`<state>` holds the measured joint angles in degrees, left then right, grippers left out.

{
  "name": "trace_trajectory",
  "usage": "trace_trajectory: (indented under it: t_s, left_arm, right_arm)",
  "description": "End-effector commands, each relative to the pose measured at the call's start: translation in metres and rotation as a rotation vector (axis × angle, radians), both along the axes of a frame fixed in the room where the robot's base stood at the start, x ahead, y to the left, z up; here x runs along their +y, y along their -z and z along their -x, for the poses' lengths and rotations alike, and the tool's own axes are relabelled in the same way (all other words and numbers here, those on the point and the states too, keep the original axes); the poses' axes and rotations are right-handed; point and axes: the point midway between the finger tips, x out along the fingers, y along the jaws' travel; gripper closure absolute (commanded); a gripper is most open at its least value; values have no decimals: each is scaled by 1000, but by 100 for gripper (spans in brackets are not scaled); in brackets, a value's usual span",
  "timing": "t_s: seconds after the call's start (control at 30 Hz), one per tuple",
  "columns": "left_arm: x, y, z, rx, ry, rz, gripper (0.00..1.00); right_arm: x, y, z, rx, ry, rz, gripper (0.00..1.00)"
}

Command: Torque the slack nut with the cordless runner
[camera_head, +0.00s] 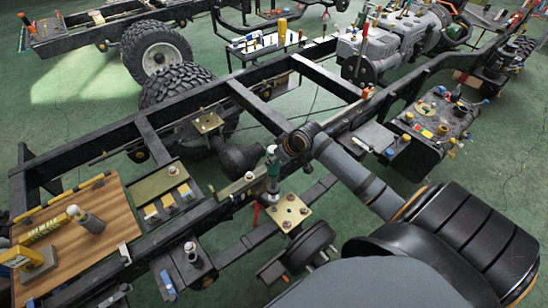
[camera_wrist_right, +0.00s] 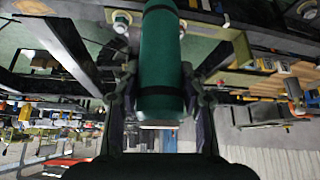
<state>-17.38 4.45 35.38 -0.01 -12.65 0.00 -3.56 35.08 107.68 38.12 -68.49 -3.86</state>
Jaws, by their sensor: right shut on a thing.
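A green cordless runner (camera_head: 272,162) stands roughly upright near the frame rail in the head view. My right gripper (camera_head: 278,152) is shut on it, and the wrist partly hides it. In the right wrist view its green body (camera_wrist_right: 161,60) lies between the two fingers of my right gripper (camera_wrist_right: 162,100). My left gripper is not in view.
The dark chassis frame (camera_head: 190,105) with rails and crossmembers fills the middle. A wooden board (camera_head: 115,205) with tools lies at the lower left. A cluttered dark tray (camera_head: 425,150) is at the right. Tyres (camera_head: 155,50) stand at the upper left. Green floor is open between them.

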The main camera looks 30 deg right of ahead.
Motion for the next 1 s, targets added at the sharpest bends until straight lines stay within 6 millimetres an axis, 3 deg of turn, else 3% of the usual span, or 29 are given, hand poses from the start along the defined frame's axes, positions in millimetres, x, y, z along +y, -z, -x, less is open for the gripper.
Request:
trace_trajectory:
  t_s: [0.03,0.4,1.0]
  left_arm:
    - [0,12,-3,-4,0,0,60]
    - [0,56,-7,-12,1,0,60]
    - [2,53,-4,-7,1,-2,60]
  right_arm:
    - [0,9,-1,-5,-1,1,100]
    - [0,46,-1,-5,-2,1,100]
    - [0,53,-1,-5,-1,1,100]
